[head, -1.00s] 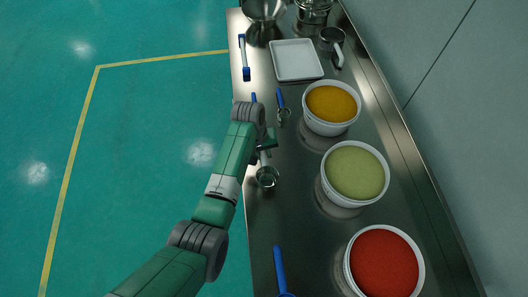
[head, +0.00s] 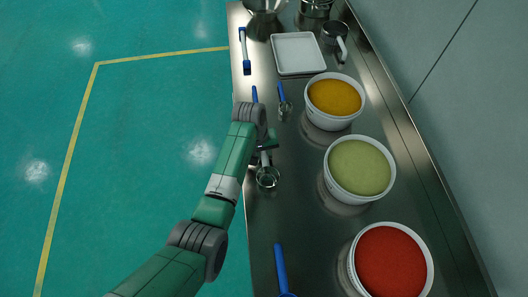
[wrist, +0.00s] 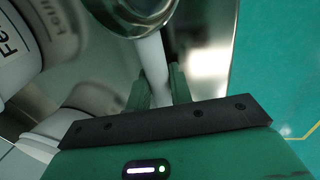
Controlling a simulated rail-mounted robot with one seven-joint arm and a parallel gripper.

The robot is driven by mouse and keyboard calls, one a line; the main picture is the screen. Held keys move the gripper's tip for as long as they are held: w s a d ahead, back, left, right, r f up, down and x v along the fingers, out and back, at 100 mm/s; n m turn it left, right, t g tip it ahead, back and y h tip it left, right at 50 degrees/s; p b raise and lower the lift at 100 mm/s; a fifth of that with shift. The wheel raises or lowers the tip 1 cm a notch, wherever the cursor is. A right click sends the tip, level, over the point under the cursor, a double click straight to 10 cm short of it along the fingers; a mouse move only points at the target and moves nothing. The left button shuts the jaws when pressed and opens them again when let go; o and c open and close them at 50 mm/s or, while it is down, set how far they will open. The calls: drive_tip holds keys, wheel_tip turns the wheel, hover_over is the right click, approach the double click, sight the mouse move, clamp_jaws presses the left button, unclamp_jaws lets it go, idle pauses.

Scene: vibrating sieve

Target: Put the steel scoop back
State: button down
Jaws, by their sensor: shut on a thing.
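The steel scoop shows in the head view as a small round metal bowl (head: 268,178) at the front edge of the steel bench. In the wrist view its bowl (wrist: 145,12) is at the top, with its pale handle (wrist: 152,56) running down from it. My gripper (wrist: 162,84) is shut on the handle, one green finger on each side. In the head view my gripper (head: 267,146) is partly hidden by my arm, just beyond the scoop bowl. I cannot tell how high the scoop is above the bench.
On the bench (head: 300,215), white tubs of orange (head: 334,97), green (head: 359,167) and red (head: 391,262) material stand along the right. Blue-handled tools (head: 285,96) (head: 280,266) lie nearby. Farther back are a white tray (head: 298,53), a steel jug (head: 335,34) and a blue-ended tool (head: 245,52).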

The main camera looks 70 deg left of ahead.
drive_tip(key=c, duration=0.7)
unclamp_jaws()
drive_tip(key=shift+r+p, duration=3.5)
drive_tip(key=shift+p, duration=0.2)
